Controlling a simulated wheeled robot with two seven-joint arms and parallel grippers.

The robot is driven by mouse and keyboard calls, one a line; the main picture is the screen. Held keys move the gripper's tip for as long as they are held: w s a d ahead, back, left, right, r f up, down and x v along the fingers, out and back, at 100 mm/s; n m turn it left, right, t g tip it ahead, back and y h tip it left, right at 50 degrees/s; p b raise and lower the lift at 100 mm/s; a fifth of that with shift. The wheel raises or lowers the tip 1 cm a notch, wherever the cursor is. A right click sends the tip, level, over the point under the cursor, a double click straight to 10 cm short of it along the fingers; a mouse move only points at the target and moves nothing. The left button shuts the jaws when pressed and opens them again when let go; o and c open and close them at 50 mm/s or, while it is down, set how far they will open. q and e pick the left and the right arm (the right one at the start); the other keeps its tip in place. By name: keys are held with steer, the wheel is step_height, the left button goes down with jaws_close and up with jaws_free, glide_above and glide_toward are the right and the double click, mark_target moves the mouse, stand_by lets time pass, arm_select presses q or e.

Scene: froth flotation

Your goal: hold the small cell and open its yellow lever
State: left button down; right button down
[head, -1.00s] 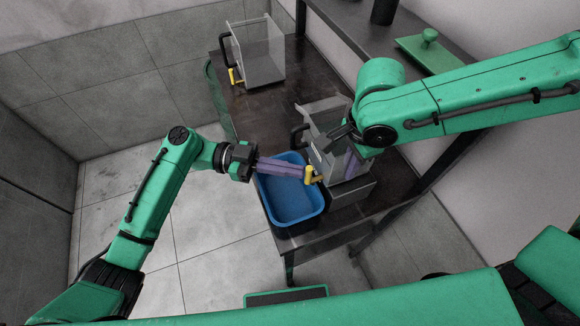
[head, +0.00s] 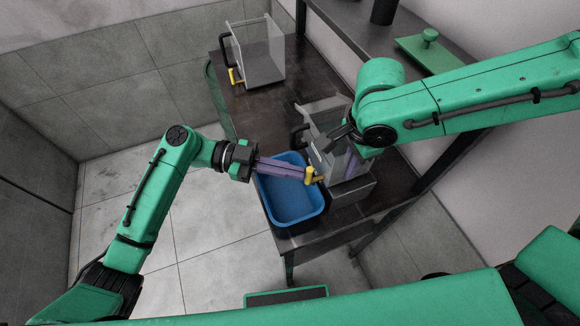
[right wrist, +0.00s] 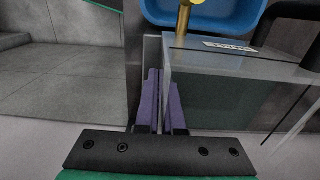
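The small cell (head: 335,135) is a clear-walled box with a black handle, standing on the dark table in the head view. Its yellow lever (head: 311,176) sticks out at the front, over the blue tub; it also shows in the right wrist view (right wrist: 184,18). My left gripper (head: 303,174) has its purple fingertips right at the lever; whether they grip it cannot be told. My right gripper (right wrist: 162,85) has its purple fingers close together on either side of the cell's clear wall (right wrist: 215,85). In the head view, my right arm partly hides these fingers.
A blue tub (head: 293,218) stands at the table's front edge, beneath the lever. A larger clear cell (head: 262,55) with its own yellow lever stands at the far end. A green lid-like plate (head: 430,52) lies on the back shelf. The table (head: 255,110) is bare between the cells.

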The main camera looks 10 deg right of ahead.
arm_select(q)
steer(key=shift+s+d+f+m+t+y, duration=0.2)
steer(key=shift+s+m+t+y, duration=0.3)
steer(key=shift+s+m, duration=0.3)
steer(key=shift+s+d+f+m+t+y, duration=0.1)
steer(key=shift+s+d+m+t+y, duration=0.1)
steer(key=shift+s+m+t+y, duration=0.5)
steer(key=shift+s+d+f+m+t+y, duration=0.1)
steer(key=shift+s+d+m+t+y, duration=0.15)
steer(key=shift+s+m, duration=0.7)
steer(key=shift+s+f, duration=0.1)
steer(key=shift+f, duration=0.1)
stand_by(2.3)
steer(key=shift+w+a+f, duration=0.25)
steer(key=shift+w+f, duration=0.2)
steer(key=shift+w, duration=0.3)
steer(key=shift+a, duration=0.1)
steer(key=s+a+r, duration=0.1)
steer(key=a+r, duration=0.6)
steer(key=a, duration=0.4)
steer(key=shift+a+r, duration=0.3)
steer(key=shift+r, duration=0.05)
